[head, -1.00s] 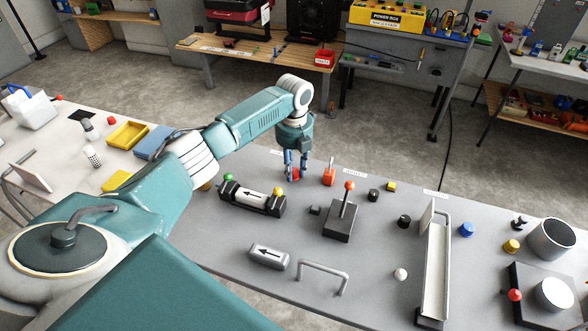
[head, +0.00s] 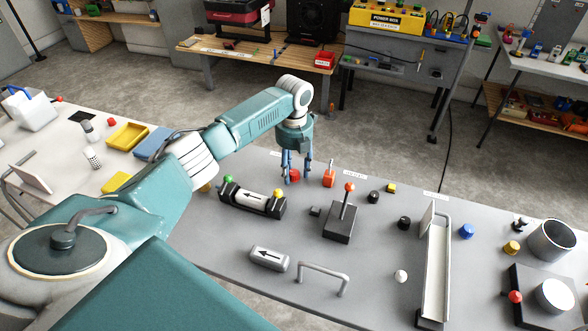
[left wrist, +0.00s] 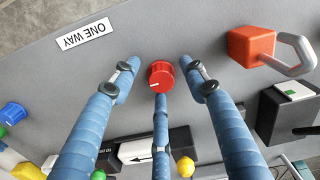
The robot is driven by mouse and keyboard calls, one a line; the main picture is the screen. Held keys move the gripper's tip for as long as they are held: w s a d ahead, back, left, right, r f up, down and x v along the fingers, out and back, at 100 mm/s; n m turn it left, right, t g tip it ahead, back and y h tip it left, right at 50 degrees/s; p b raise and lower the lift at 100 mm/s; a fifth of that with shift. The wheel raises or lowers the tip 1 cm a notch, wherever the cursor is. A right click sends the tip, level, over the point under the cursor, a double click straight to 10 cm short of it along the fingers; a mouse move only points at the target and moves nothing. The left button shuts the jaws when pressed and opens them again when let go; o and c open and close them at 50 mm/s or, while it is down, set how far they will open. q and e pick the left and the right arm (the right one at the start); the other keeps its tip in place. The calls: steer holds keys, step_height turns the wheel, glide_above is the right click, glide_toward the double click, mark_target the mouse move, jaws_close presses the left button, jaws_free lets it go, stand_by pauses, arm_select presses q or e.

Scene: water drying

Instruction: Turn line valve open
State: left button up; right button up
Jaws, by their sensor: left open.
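A round red knob (head: 294,175) sits near the far edge of the grey table; in the left wrist view (left wrist: 161,75) it carries a short white mark line. My left gripper (head: 298,180) is over it, its blue fingers spread with the knob between them. In the left wrist view the left gripper (left wrist: 163,85) is open, with two fingertips either side of the knob and a gap at each, and a third finger below it. Whether that third finger touches the knob, I cannot tell. My right gripper is in no view.
An orange block with a metal loop (head: 328,175) stands just right of the knob. A red-topped lever on a dark base (head: 340,222) is to the right. A white "ONE WAY" label (left wrist: 86,34) lies nearby.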

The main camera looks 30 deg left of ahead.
mark_target(294, 172)
arm_select(q)
step_height(294, 172, up, 12)
stand_by(0.5)
steer(key=shift+s, duration=0.1)
stand_by(0.4)
